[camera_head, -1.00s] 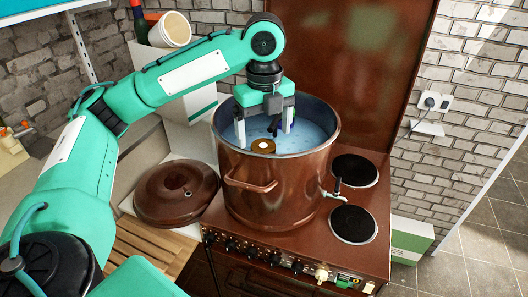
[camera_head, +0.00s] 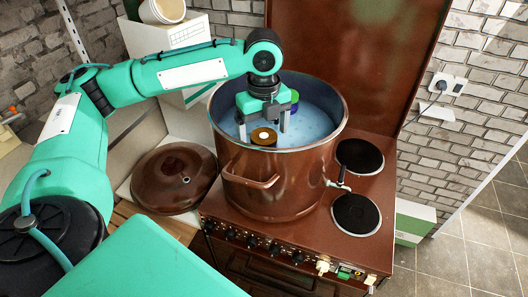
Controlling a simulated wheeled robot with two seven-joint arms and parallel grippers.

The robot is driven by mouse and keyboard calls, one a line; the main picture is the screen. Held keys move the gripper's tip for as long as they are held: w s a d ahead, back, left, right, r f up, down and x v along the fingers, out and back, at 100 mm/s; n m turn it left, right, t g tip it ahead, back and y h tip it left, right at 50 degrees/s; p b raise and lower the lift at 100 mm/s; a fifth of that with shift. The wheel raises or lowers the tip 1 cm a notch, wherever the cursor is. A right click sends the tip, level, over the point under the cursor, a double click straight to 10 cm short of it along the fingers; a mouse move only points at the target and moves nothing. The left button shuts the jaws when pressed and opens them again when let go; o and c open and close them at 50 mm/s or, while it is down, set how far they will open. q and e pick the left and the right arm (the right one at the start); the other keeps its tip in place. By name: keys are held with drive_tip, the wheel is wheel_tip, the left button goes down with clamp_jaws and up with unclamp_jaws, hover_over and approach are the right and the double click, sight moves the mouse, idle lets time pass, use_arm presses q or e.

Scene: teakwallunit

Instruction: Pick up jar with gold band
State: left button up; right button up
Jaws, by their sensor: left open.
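The jar with gold band (camera_head: 264,137) shows as a gold ring around a pale centre, in the pot near its front wall. Its lower part is hidden. My left gripper (camera_head: 263,130) points down inside the pot, open, with one finger on each side of the jar's top. I cannot tell whether the fingers touch it. My right gripper is not in view.
The large brown pot (camera_head: 275,183) holds bluish liquid and stands on a brown stove (camera_head: 350,250). A green and purple item (camera_head: 294,101) is in the pot behind my gripper. The brown lid (camera_head: 174,180) lies left of the pot. Two black burners (camera_head: 357,215) are bare.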

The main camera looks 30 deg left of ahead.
sight(264, 135)
use_arm(q)
drive_tip(key=f, duration=0.2)
drive_tip(key=f+p, duration=0.1)
drive_tip(key=f, duration=0.1)
drive_tip(key=shift+w+a+f, duration=0.2)
drive_tip(key=shift+f, duration=0.2)
drive_tip(key=shift+d, duration=0.1)
drive_tip(key=shift+c, duration=1)
drive_tip(key=c, duration=1.2)
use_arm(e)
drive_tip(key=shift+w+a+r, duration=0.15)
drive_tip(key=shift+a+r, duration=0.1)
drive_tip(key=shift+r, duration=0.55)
use_arm(q)
drive_tip(key=shift+o, duration=0.2)
drive_tip(key=shift+r, duration=0.15)
drive_tip(key=shift+r, duration=0.6)
wheel_tip(264, 135, up, 19)
drive_tip(key=b, duration=0.1)
drive_tip(key=shift+f, duration=0.2)
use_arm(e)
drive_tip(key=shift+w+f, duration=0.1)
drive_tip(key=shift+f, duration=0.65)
